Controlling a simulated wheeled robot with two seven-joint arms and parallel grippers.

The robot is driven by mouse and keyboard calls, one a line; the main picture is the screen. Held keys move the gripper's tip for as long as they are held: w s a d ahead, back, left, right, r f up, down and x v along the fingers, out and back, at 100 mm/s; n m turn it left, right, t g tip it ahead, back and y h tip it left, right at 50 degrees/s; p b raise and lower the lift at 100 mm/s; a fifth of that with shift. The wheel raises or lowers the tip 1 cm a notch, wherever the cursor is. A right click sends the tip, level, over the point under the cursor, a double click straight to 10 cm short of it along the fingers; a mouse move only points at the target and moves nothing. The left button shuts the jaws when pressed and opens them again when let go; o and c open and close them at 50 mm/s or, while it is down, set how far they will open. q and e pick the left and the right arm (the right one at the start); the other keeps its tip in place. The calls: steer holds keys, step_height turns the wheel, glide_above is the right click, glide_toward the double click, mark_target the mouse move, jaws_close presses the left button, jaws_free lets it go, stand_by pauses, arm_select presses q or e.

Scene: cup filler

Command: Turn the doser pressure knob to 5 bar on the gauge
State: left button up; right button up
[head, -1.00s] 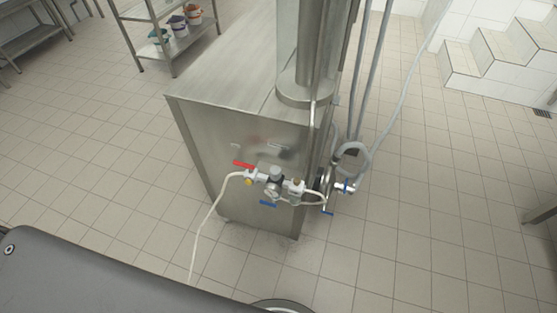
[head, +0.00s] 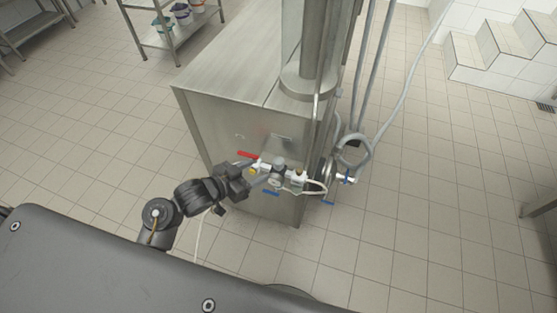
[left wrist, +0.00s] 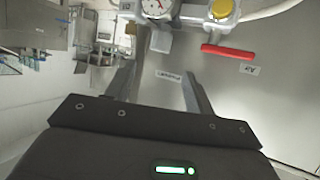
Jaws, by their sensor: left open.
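The pressure knob (head: 279,162) is a grey cap on top of the regulator on the steel machine's front. The round white gauge (head: 273,181) sits just below it. In the left wrist view the gauge (left wrist: 156,8) is cut by the top edge and turned over; a red needle shows, but its reading is too small to tell. The pale block beside it there looks like the knob (left wrist: 160,42). My left gripper (head: 262,175) is open, its fingers pointing at the regulator from the left. In the wrist view the knob lies beyond the open fingertips (left wrist: 160,75), with nothing between them. My right gripper is not seen.
Blue handles (head: 271,192) and a pale hose (head: 316,184) are near the regulator. The tiled floor (head: 420,220) at right is clear.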

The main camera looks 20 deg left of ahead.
mark_target(277, 162)
arm_select(q)
steer(key=x, duration=1.1)
steer(key=shift+s, duration=0.1)
steer(key=c, duration=1)
steer(key=shift+r, duration=0.1)
